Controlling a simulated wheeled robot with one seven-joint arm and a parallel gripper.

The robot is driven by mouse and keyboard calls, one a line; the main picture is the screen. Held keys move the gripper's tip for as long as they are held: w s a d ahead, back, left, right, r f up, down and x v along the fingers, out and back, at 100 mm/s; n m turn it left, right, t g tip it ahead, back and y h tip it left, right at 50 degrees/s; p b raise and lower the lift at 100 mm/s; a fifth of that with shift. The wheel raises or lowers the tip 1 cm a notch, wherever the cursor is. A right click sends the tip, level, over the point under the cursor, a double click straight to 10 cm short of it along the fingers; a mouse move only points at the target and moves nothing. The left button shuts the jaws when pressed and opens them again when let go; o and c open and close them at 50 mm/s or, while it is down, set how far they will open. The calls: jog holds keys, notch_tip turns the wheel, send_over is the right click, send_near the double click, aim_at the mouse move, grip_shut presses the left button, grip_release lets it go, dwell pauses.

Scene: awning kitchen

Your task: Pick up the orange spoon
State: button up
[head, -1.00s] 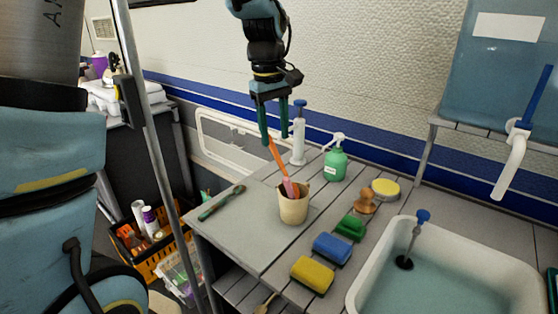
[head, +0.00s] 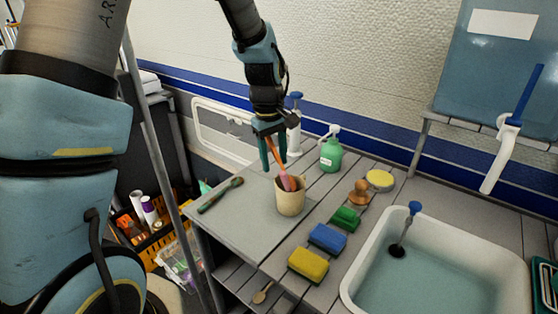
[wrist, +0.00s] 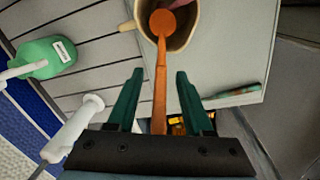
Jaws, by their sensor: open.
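The orange spoon (head: 277,158) leans up out of a beige cup (head: 290,203) on the grey table. In the wrist view the spoon (wrist: 160,75) runs between my gripper's two green fingers (wrist: 158,78), with its round end over or inside the cup (wrist: 186,38). My gripper (head: 273,153) is open, pointing down above the cup, with the spoon's upper part between the fingers. I cannot tell whether either finger touches it. A pink item (head: 287,182) also stands in the cup; its lower part is hidden.
A dark green utensil (head: 220,195) lies left of the cup. A white pump dispenser (head: 295,135) and a green pump bottle (head: 331,155) stand behind. Yellow (head: 308,265), blue (head: 328,238) and green (head: 345,219) sponges lie right, beside the sink (head: 360,270).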

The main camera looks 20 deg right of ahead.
grip_shut()
dwell(0.6)
